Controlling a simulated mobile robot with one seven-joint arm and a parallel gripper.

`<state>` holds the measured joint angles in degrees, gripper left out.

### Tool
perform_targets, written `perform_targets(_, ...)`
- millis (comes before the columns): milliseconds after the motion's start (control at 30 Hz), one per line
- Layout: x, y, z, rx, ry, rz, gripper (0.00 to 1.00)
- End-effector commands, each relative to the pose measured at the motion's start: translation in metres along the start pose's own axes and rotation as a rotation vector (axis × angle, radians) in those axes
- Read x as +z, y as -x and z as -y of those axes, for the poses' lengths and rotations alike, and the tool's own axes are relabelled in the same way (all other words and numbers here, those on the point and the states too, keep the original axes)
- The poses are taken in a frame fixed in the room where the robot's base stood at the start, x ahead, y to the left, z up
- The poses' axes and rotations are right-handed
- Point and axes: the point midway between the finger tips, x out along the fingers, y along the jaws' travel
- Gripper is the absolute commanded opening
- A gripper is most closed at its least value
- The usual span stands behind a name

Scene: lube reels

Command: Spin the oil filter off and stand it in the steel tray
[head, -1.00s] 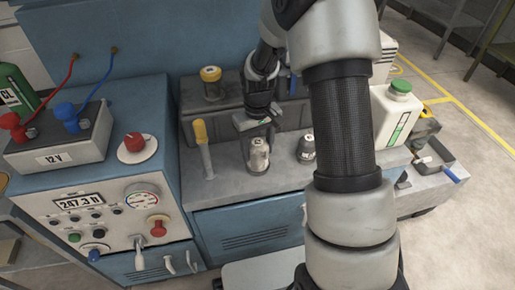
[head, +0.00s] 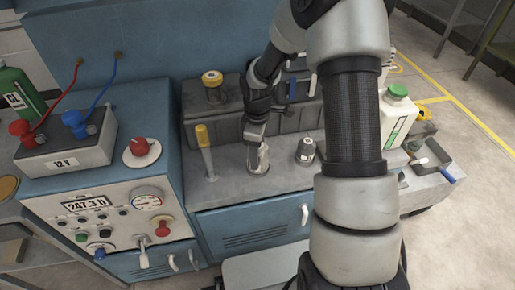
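A small grey canister (head: 264,158), which looks like the oil filter, stands upright on the bench top. My gripper (head: 254,157) is down at this canister, seen edge-on. Its fingers cover the canister's left side and top, and I cannot tell whether they are closed on it. A second grey canister with a dark base (head: 305,151) stands to the right, clear of the gripper. I cannot tell for sure which surface is the steel tray. A pale flat panel (head: 258,271) shows low in front of the bench, partly hidden by my arm.
A yellow-topped post (head: 204,150) stands close left of the gripper. A dark block (head: 212,127) with a yellow cap (head: 212,79) lies behind. A white jug with a green cap (head: 397,92) and a blue-handled fixture (head: 431,161) are at the right. My arm blocks the bench's middle right.

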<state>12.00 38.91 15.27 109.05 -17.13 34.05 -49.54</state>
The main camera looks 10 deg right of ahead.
Motion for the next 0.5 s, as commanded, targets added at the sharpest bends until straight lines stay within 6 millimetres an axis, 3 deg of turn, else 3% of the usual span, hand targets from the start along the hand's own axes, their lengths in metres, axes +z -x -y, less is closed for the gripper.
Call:
perform_targets(233, 0.0025, -0.0068, 0.0044, -0.012, 0.018, 0.006, 0.22)
perform_targets(267, 0.0025, -0.0069, 0.0045, -0.012, 0.018, 0.006, 0.58)
perform_targets(300, 0.0025, -0.0068, 0.0044, -0.012, 0.017, 0.006, 0.65)
perform_targets(367, 0.0022, -0.0061, 0.0037, -0.01, 0.017, 0.005, 0.75)
perform_targets(500, 0.0014, -0.0042, 0.0025, -0.007, 0.016, 0.004, 0.75)
